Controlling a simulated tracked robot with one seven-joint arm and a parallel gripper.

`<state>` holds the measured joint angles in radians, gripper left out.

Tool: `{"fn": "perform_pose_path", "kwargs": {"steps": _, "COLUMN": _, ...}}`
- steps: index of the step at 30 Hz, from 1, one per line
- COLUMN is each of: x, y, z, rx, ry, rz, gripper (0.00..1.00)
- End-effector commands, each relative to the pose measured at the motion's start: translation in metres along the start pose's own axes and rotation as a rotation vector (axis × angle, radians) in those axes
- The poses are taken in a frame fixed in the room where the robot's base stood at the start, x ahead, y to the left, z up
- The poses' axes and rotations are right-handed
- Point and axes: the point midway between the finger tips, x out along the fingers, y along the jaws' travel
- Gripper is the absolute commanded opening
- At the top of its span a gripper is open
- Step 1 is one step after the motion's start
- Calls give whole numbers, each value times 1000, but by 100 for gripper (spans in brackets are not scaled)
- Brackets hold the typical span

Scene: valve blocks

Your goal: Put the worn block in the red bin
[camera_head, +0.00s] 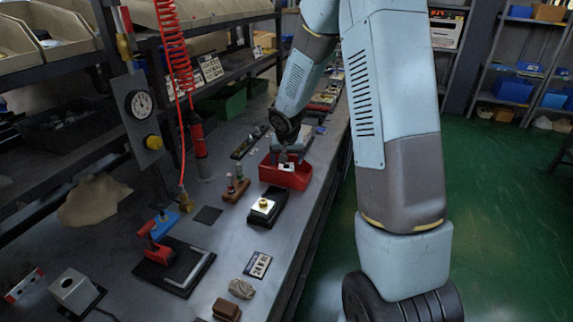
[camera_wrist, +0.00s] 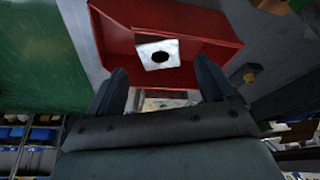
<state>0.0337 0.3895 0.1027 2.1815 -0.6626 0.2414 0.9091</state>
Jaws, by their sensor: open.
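The red bin (camera_head: 288,178) stands on the bench near its right edge. In the wrist view the bin (camera_wrist: 110,38) fills the top middle. A pale block with a dark round hole (camera_wrist: 157,54) shows inside the bin's outline, just beyond my fingertips; it also shows in the head view (camera_head: 287,167). It looks like the worn block. Whether it lies flat on the bin's floor is hard to tell. My gripper (camera_wrist: 160,68) is open, with the fingers apart on either side of the block's lower edge. In the head view my gripper (camera_head: 288,156) is over the bin.
A silvery block with a brass fitting (camera_head: 263,205) sits on a black pad in front of the bin. A brown holder with upright pieces (camera_head: 235,188) is left of the bin. A red-handled clamp (camera_head: 153,246) stands nearer. Shelves (camera_head: 60,60) line the left; green floor is right.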

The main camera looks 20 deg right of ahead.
Motion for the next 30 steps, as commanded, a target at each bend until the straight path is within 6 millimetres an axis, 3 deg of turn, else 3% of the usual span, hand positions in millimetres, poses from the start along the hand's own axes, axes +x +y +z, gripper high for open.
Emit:
{"fn": "perform_pose_path", "kwargs": {"steps": 9, "x": -49, "y": 1, "z": -1, "rx": 1, "ry": 3, "rz": 0, "gripper": 84}}
{"fn": "perform_pose_path", "kwargs": {"steps": 20, "x": -77, "y": 2, "z": 0, "rx": -3, "ry": 4, "rz": 4, "gripper": 84}}
{"fn": "perform_pose_path", "kwargs": {"steps": 23, "x": -96, "y": 8, "z": 2, "rx": -12, "ry": 14, "rz": 15, "gripper": 84}}
{"fn": "perform_pose_path", "kwargs": {"steps": 30, "x": -169, "y": 30, "z": 19, "rx": -43, "ry": 43, "rz": 49, "gripper": 84}}
